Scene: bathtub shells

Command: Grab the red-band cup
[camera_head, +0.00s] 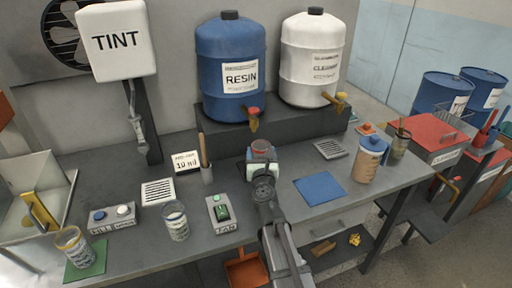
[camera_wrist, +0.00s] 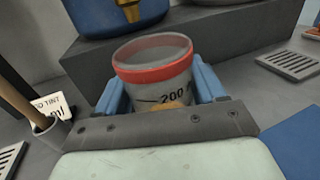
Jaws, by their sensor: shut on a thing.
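The red-band cup (camera_wrist: 158,83) is a clear measuring cup with a red band around its top and a dark "200" mark. Something orange-tan shows low inside or behind its wall. My gripper (camera_wrist: 160,95) is shut on it, with one blue finger on each side. The cup stands upright between the fingers, and its lower part is hidden by the gripper body. In the head view the red rim of the cup (camera_head: 262,147) shows just beyond my gripper (camera_head: 262,162), in front of the resin drum's plinth. Whether its base touches the table is hidden.
The resin drum (camera_head: 231,72) with its tap stands behind on a dark plinth (camera_head: 258,134). A stirrer holder (camera_head: 207,174) is to the left. A blue mat (camera_head: 319,188) and a lidded tan cup (camera_head: 370,160) are to the right. Other cups (camera_head: 175,222) stand at the front left.

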